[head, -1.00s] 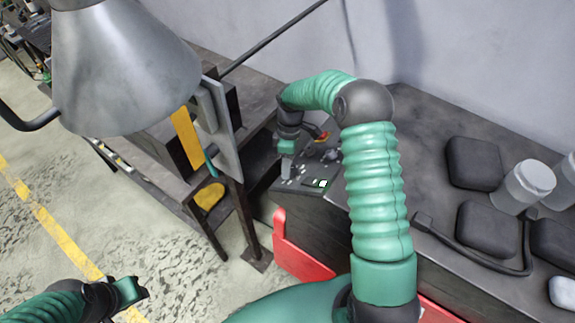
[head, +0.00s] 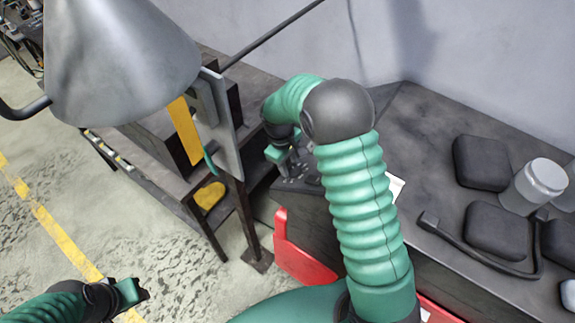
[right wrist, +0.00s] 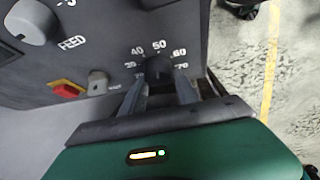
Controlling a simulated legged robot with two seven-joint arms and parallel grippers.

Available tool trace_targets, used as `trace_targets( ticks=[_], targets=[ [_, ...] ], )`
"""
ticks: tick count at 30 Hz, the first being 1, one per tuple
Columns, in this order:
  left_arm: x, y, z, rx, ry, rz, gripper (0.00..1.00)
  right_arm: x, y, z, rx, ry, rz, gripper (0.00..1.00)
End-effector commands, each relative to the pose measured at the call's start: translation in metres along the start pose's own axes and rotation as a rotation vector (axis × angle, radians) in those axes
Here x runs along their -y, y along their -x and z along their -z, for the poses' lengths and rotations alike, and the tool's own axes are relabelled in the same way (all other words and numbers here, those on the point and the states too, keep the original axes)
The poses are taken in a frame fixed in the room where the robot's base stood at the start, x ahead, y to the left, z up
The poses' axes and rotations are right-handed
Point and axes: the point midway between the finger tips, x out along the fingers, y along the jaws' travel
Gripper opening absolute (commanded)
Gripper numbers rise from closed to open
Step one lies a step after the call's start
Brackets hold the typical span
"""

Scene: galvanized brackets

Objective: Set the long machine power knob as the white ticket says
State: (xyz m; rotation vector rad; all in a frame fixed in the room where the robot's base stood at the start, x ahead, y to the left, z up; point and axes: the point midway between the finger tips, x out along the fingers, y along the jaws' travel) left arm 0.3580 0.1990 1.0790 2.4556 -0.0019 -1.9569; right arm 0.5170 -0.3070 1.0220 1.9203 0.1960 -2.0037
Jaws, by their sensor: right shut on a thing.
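My right gripper (right wrist: 158,88) is shut on a dark knob (right wrist: 157,66) on the grey control panel (right wrist: 110,25). White numbers 40, 50 and 60 arc above this knob, with more at both ends, partly covered. The knob's pointer cannot be made out. In the head view my right gripper (head: 283,160) is at the panel's left end. A white piece (head: 396,188), perhaps the ticket, shows behind my right arm; no writing is readable. My left gripper (head: 132,291) is low at left, away from the panel; its jaws are unclear.
A grey FEED knob (right wrist: 32,22), a red and yellow switch (right wrist: 68,90) and a small grey knob (right wrist: 97,82) are beside the held knob. Dark pads (head: 482,163) and a jar (head: 535,183) stand on the bench at right. A metal lamp shade (head: 115,70) hangs at left.

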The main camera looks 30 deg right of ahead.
Motion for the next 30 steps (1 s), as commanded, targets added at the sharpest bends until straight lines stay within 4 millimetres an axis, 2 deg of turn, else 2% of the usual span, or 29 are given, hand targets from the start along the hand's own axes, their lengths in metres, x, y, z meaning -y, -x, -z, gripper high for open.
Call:
trace_targets(
  ticks=[1, 20, 21, 26, 30],
  targets=[
    [0.0000, -0.0026, -0.0006, 0.000, 0.000, 0.000, 0.36, 0.0005, -0.0034, -0.0056, 0.018, -0.014, -0.008, 0.00],
    [0.0000, -0.0051, -0.0012, 0.000, 0.000, 0.000, 0.36, 0.0009, -0.0031, -0.0066, 0.027, -0.069, -0.042, 0.00],
    [0.0000, -0.0051, -0.0012, 0.000, 0.000, 0.000, 0.36, 0.0009, -0.0031, -0.0065, 0.027, -0.069, -0.042, 0.39],
    [0.0000, -0.0052, -0.0012, 0.000, 0.000, 0.000, 0.36, 0.0013, -0.0027, -0.0045, 0.023, -0.068, -0.042, 0.59],
    [0.0000, -0.0052, -0.0012, 0.000, 0.000, 0.000, 0.36, 0.0016, -0.0029, -0.0026, 0.022, -0.067, -0.041, 0.59]
  ],
)
